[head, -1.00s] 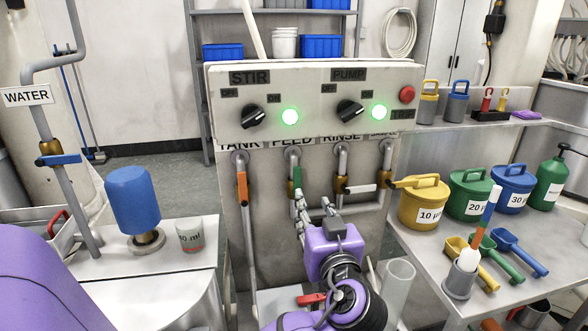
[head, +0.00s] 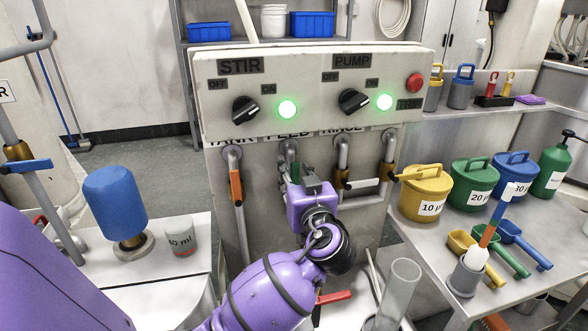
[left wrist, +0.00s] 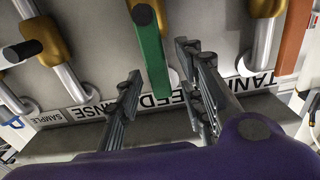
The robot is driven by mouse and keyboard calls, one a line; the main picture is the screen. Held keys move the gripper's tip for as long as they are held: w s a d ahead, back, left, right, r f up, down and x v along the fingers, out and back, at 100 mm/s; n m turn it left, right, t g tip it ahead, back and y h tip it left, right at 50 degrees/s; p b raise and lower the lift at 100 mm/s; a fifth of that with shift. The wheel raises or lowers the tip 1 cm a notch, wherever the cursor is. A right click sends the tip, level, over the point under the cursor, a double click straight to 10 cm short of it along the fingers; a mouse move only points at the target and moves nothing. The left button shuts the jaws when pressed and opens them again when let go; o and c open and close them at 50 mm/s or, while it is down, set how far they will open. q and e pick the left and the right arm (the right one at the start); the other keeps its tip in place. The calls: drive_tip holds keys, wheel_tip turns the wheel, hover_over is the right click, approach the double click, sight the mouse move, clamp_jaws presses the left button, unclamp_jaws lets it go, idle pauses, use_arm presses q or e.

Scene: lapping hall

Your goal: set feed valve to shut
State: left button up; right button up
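The feed valve has a green handle (left wrist: 149,50) under the FEED label, and it lies along its pipe. In the head view the handle (head: 297,171) is mostly hidden by my left gripper (head: 291,173). In the left wrist view my left gripper (left wrist: 160,68) is open, with one finger on each side of the handle's free end. I see gaps beside the handle and cannot tell any contact. My right gripper is not in view.
The orange tank handle (head: 236,187) hangs left of the feed valve. The control box (head: 310,62) overhangs the valves. A clear cylinder (head: 398,290) stands at lower right.

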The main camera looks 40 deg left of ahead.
use_arm(q)
drive_tip(key=shift+w+a, duration=0.35)
drive_tip(key=shift+c, duration=0.5)
clamp_jaws()
drive_tip(key=shift+w, duration=0.1)
